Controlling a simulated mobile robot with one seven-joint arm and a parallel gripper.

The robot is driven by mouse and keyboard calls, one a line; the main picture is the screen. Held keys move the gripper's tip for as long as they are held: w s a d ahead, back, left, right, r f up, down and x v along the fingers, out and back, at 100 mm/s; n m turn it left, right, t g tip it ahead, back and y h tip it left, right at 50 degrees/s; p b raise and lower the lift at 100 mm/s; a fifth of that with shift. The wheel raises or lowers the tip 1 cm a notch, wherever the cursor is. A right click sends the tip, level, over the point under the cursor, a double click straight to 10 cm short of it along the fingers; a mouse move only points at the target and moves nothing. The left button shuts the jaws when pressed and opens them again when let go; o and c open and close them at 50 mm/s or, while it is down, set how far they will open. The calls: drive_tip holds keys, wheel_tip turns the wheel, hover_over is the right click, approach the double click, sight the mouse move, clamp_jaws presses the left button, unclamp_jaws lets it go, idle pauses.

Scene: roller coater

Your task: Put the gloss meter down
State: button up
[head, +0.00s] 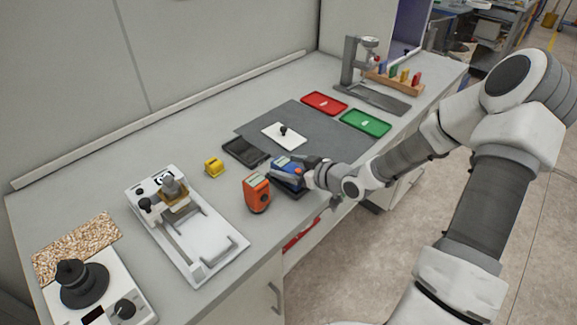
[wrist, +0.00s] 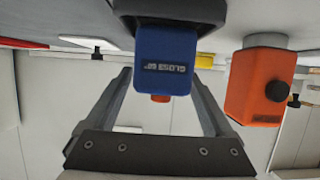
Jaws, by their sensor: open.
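The blue gloss meter (head: 284,166) sits on a dark base (head: 292,190) near the front edge of the bench. In the wrist view, which looks upside down, its blue body (wrist: 165,60) shows the word GLOSS and a red button. My gripper (head: 302,173) is at the meter's right side in the head view. In the wrist view my gripper (wrist: 162,78) is open, with one finger to each side of the blue body. Whether a finger touches it I cannot tell. My gripper hides part of the meter in the head view.
An orange meter (head: 256,194) stands close to the left of the gloss meter and also shows in the wrist view (wrist: 258,85). A black tray (head: 245,151), a yellow block (head: 214,166) and a grey mat (head: 335,150) with a white panel (head: 279,137) lie nearby.

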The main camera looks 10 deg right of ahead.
drive_tip(key=shift+r, duration=0.15)
drive_tip(key=shift+s+d+r, duration=0.2)
drive_tip(key=shift+s+d, duration=0.05)
drive_tip(key=p+v, duration=0.2)
drive_tip(key=v, duration=0.9)
drive_tip(key=shift+s, duration=0.15)
